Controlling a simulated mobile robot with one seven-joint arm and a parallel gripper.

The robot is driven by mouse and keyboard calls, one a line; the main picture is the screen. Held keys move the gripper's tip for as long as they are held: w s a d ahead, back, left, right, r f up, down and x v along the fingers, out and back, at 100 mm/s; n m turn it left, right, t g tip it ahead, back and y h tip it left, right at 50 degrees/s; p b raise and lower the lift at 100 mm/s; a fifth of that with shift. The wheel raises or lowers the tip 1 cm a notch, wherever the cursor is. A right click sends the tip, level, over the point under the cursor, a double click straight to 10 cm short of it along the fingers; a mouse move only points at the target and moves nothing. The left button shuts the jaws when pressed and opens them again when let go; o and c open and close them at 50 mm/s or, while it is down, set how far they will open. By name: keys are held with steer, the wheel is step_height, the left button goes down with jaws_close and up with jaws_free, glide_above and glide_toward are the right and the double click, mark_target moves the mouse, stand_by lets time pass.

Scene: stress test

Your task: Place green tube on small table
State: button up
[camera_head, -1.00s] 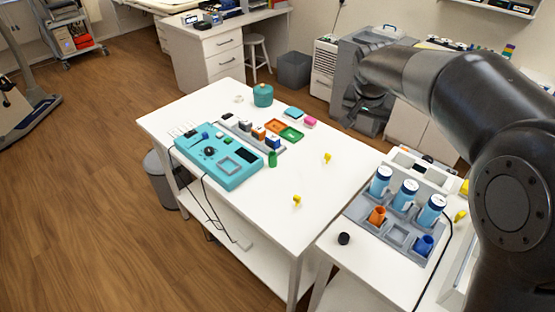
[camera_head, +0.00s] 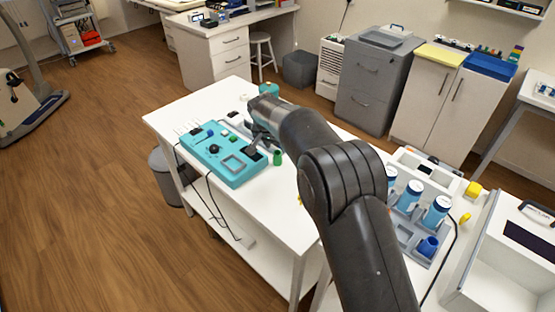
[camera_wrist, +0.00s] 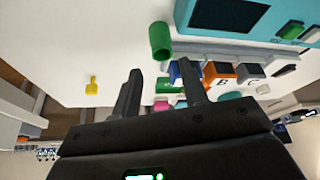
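My gripper (camera_head: 263,142) reaches down over the table close to the tube. In the wrist view my gripper (camera_wrist: 160,68) has its two fingers apart with nothing held between them. A second, smaller white table (camera_head: 462,222) stands at the right, partly behind my arm.
The teal panel (camera_head: 222,152) with cables lies left of the tube. Lettered blocks, orange (camera_wrist: 217,73) among them, stand in a row nearby. A yellow piece (camera_wrist: 92,86) lies on bare white surface. Blue-white bottles (camera_head: 436,208) and a blue cup (camera_head: 427,246) sit in a grey rack.

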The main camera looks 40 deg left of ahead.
mark_target(278, 152)
steer(key=x, duration=0.7)
steer(key=shift+a+f, duration=0.1)
steer(key=shift+f, duration=0.05)
steer(key=shift+c, duration=0.6)
steer(key=c, duration=0.7)
steer(key=shift+r, duration=0.45)
steer(key=r, duration=0.3)
steer(key=shift+w+d+r, duration=0.1)
steer(key=shift+d+r, duration=0.15)
steer(key=shift+r, duration=0.1)
steer(key=w+d+r, duration=0.4)
steer(key=d+r, duration=0.2)
steer(key=d, duration=0.4)
steer(key=shift+w+r, duration=0.25)
